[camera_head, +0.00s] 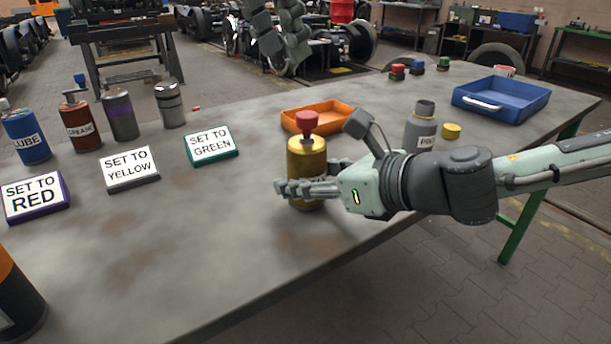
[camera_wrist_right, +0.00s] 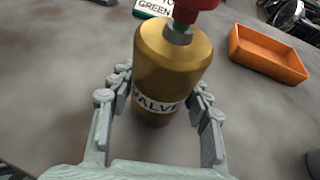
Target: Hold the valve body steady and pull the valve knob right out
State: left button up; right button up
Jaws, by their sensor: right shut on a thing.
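The gold valve body (camera_head: 306,160) stands upright on the table, and its red knob (camera_head: 307,121) sits on top on a short grey stem. My right gripper (camera_head: 308,190) is shut on the lower part of the valve body. In the right wrist view, the valve body (camera_wrist_right: 168,65) with its VALVE label stands between the two fingers, and the red knob (camera_wrist_right: 192,10) is cut off by the top edge. My left gripper (camera_head: 280,45) is raised at the top, clear of the valve. Its finger opening cannot be made out.
An orange tray (camera_head: 318,120) stands just behind the valve. A grey bottle (camera_head: 421,130) and a yellow cap (camera_head: 451,131) stand to the right, with a blue tray (camera_head: 500,98) beyond. Signs, including SET TO GREEN (camera_head: 212,146), and several canisters stand left.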

aim_at(307, 114)
jog(key=c, duration=0.5)
pick_arm(q)
jog(key=shift+o, duration=1.9)
jog(key=shift+w+d+r+m+g+y, duration=0.15)
jog(key=shift+w+d+r+g+y, duration=0.25)
jog(key=shift+r, duration=0.2)
jog(key=shift+w+d+r+m+g+y, duration=0.15)
jog(key=shift+w+d+r+g+y, duration=0.2)
jog(key=shift+r, duration=0.25)
jog(key=f, duration=0.4)
jog(key=d+f, duration=0.1)
jog(key=f, duration=0.2)
jog(key=w+f, duration=0.1)
jog(key=f, duration=0.3)
jog(key=shift+d+f, duration=0.2)
jog(key=shift+f, duration=0.1)
jog(key=shift+c, duration=0.2)
grip_shut()
